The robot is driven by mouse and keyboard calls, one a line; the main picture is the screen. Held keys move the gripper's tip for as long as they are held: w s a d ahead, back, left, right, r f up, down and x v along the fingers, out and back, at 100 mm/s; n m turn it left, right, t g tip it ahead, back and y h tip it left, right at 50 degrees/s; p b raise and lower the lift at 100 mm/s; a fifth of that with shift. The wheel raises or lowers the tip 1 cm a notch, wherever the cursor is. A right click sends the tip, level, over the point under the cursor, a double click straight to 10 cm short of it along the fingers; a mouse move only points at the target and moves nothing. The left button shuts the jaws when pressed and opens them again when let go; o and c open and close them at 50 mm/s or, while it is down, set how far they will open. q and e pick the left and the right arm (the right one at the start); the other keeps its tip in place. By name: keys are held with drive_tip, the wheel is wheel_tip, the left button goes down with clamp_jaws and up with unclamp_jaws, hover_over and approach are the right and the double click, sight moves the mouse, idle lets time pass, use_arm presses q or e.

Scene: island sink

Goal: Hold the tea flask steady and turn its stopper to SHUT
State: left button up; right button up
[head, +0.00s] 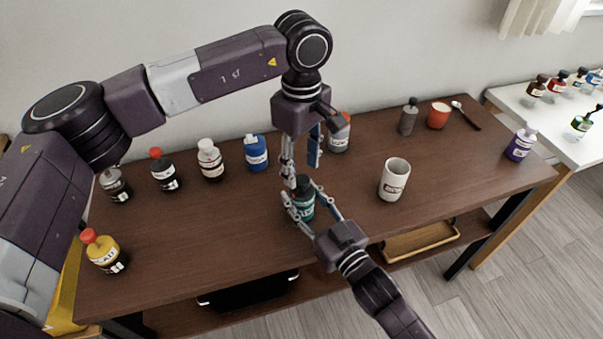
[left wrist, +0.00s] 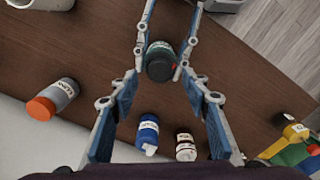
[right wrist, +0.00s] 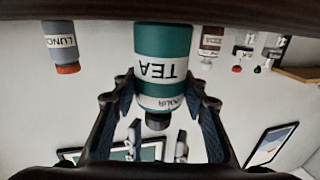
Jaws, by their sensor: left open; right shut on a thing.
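The tea flask (head: 303,205) is a teal bottle standing upright on the brown table; its TEA label shows upside down in the right wrist view (right wrist: 162,50). A pale collar (right wrist: 165,103) below that label seems to read POUR. The black stopper (left wrist: 160,66) has a red mark on its right side in the left wrist view. My right gripper (head: 306,198) is shut on the flask from the front right. My left gripper (head: 301,168) points down just above the stopper, open, its fingers either side and apart from it.
Several bottles, including a blue one (head: 256,152), line the back left. A yellow bottle (head: 104,251) stands front left. A white mug (head: 393,180) stands right of the flask, with an orange cup (head: 438,116) and grey bottle (head: 408,117) behind. A purple bottle (head: 520,143) is far right.

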sight(302, 185)
use_arm(q)
drive_tip(key=shift+f, duration=1.45)
drive_tip(key=shift+c, duration=0.2)
drive_tip(key=c, duration=1.1)
